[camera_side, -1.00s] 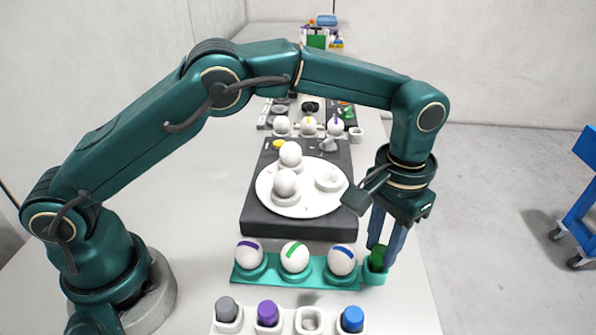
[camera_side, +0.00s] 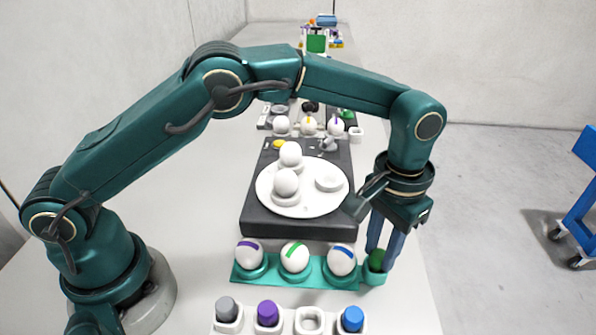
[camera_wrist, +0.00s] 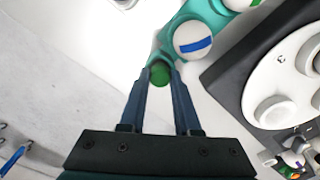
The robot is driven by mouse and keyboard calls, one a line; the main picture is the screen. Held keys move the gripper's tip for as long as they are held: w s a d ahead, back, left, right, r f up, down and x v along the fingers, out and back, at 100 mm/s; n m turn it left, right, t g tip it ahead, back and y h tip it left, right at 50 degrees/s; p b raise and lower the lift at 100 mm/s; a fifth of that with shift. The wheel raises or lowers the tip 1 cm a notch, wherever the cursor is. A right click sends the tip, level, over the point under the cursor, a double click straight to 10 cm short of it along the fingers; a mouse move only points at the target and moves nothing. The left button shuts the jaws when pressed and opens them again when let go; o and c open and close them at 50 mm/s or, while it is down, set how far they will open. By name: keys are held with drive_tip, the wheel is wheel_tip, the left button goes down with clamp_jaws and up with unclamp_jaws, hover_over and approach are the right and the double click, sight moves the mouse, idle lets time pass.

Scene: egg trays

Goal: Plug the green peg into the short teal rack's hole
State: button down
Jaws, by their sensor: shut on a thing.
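The short teal rack (camera_side: 318,273) lies near the table's front, holding several white eggs with purple, green and blue stripes. Its hole (camera_side: 375,278) is a teal cup at the right end. My gripper (camera_side: 379,258) is over that cup, shut on the green peg (camera_side: 376,259). The peg's green top shows between the fingers, with its lower part hidden inside the cup or behind its rim. In the wrist view, the green peg (camera_wrist: 159,73) sits between the fingertips at the rack's end (camera_wrist: 182,22). I cannot tell how deep it sits.
A white rack (camera_side: 290,322) in front holds grey, purple and blue pegs, with one empty hole. Behind the teal rack stands a dark base (camera_side: 300,227) with a white round plate (camera_side: 303,207) bearing eggs. The table right of the cup is clear.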

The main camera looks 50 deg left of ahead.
drive_tip(key=shift+f, duration=0.1)
idle(0.3)
drive_tip(key=c, duration=0.5)
unclamp_jaws()
drive_tip(key=shift+c, duration=0.2)
drive_tip(key=shift+r, duration=2.6)
drive_tip(key=shift+r, duration=2)
